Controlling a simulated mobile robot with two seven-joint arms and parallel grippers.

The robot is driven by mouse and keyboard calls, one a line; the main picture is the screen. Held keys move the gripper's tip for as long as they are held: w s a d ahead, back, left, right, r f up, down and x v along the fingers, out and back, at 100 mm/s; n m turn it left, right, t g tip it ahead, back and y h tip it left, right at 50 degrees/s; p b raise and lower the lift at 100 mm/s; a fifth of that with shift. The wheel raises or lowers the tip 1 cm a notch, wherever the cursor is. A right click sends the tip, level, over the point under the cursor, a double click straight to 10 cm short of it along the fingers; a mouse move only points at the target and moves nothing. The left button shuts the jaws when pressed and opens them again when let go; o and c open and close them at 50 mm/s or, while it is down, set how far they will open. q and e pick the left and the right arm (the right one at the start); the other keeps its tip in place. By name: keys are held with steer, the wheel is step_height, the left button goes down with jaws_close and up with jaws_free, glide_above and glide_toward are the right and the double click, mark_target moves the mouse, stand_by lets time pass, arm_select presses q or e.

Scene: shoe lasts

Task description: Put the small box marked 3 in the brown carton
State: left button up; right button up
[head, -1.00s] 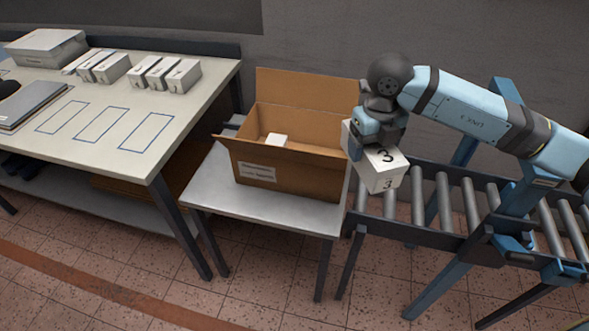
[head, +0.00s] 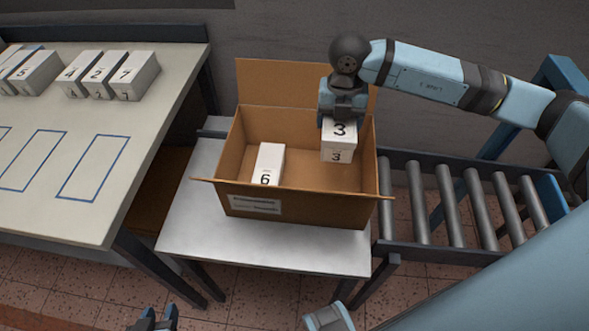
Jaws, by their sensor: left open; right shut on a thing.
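The small white box marked 3 (head: 339,143) is upright in my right gripper (head: 341,113), which is shut on its top end. It hangs over the right half of the open brown carton (head: 300,204), in front of the back wall. I cannot tell how far its lower end is below the rim. A white box marked 6 (head: 267,163) lies inside the carton at the left. My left gripper (head: 158,319) shows only its tips at the bottom edge, open and apart from everything.
The carton stands on a small grey table (head: 190,225). A roller conveyor (head: 455,205) is at the right. The larger table (head: 150,130) at the left holds several numbered white boxes and blue outlines. The carton's floor right of box 6 looks free.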

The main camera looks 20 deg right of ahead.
steer(key=shift+s+f+b, duration=0.2)
steer(key=shift+f+b, duration=0.5)
steer(key=shift+f, duration=9.35)
steer(key=shift+f, duration=0.15)
steer(key=o, duration=1)
